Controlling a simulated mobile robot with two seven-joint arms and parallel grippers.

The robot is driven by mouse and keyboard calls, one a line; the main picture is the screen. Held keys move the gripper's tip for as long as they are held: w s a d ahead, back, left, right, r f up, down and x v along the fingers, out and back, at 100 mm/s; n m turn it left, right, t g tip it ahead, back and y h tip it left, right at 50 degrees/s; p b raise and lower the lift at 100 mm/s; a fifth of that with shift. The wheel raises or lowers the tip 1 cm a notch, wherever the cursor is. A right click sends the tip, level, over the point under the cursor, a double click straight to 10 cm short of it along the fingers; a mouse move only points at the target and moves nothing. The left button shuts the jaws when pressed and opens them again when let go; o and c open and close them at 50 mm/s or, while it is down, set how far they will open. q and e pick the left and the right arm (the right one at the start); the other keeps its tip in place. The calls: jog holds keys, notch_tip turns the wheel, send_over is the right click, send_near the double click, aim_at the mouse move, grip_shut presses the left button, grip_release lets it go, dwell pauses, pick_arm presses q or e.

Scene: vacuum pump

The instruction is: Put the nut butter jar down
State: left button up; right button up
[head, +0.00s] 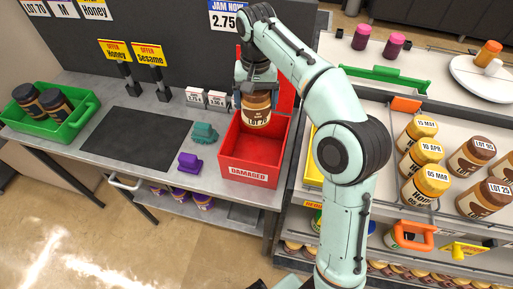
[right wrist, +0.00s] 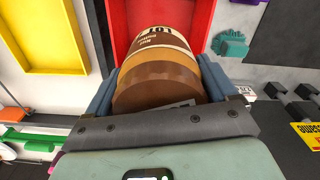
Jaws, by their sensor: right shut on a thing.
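The nut butter jar (head: 256,108) is brown with a white lot label. My right gripper (head: 257,92) is shut on it from above, with a finger on each side. In the head view the jar hangs upright over the back part of the red bin (head: 249,172) marked DAMAGED. In the right wrist view the jar (right wrist: 163,75) fills the space between the blue-grey fingers (right wrist: 160,92), with the red bin (right wrist: 118,20) behind it. Whether the jar touches the bin floor cannot be told. My left gripper is not in view.
A green crate (head: 85,119) with two dark jars stands at the left of the grey table. A black mat (head: 138,138), a teal item (head: 204,132) and a purple item (head: 190,163) lie left of the bin. Several jars stand on the right shelf (head: 384,110).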

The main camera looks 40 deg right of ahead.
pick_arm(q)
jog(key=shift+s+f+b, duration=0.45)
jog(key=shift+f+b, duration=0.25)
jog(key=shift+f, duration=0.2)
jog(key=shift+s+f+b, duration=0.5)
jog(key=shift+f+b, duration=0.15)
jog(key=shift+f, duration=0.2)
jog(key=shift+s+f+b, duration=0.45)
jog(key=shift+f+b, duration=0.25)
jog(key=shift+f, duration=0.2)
pick_arm(e)
jog(key=shift+f, duration=9.55)
jog(key=o, duration=1.2)
jog(key=shift+s+f, duration=0.1)
jog(key=shift+f, duration=0.05)
notch_tip(320, 180, up, 12)
jog(key=shift+r+p, duration=0.15)
jog(key=shift+p, duration=1.05)
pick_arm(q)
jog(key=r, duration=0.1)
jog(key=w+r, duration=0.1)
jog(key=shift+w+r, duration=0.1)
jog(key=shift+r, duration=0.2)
